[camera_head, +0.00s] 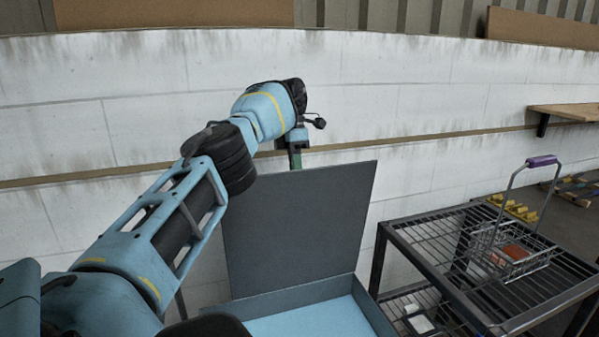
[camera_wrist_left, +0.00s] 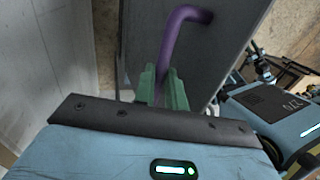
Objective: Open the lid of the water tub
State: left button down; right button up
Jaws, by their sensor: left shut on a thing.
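The water tub (camera_head: 290,299) is at the bottom middle of the head view, with light blue water (camera_head: 318,321) in it. Its dark grey lid (camera_head: 300,225) stands nearly upright at the tub's back edge, so the tub is open. The lid also shows in the left wrist view (camera_wrist_left: 225,35). My left gripper (camera_head: 295,160) is at the lid's top edge. In the left wrist view its green fingers (camera_wrist_left: 163,88) are shut around a purple bent handle (camera_wrist_left: 180,30) on the lid. The handle is hidden in the head view. My right gripper is not in view.
A black wire-shelf rack (camera_head: 420,255) stands right of the tub, with a wire basket (camera_head: 510,255) with a purple grip on top. A white block wall (camera_head: 400,110) runs behind. A wooden shelf (camera_head: 570,111) juts from the wall at right.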

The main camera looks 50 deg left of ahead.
pick_arm(q)
jog(key=shift+a+f, duration=0.25)
jog(key=shift+f, duration=0.4)
jog(key=c, duration=1.8)
grip_release()
jog(key=shift+o, duration=1.4)
jog(key=shift+a, duration=0.1)
jog(key=shift+o, duration=0.3)
jog(key=shift+w+a, duration=0.1)
jog(key=shift+w, duration=0.05)
jog(key=shift+d+r, duration=0.25)
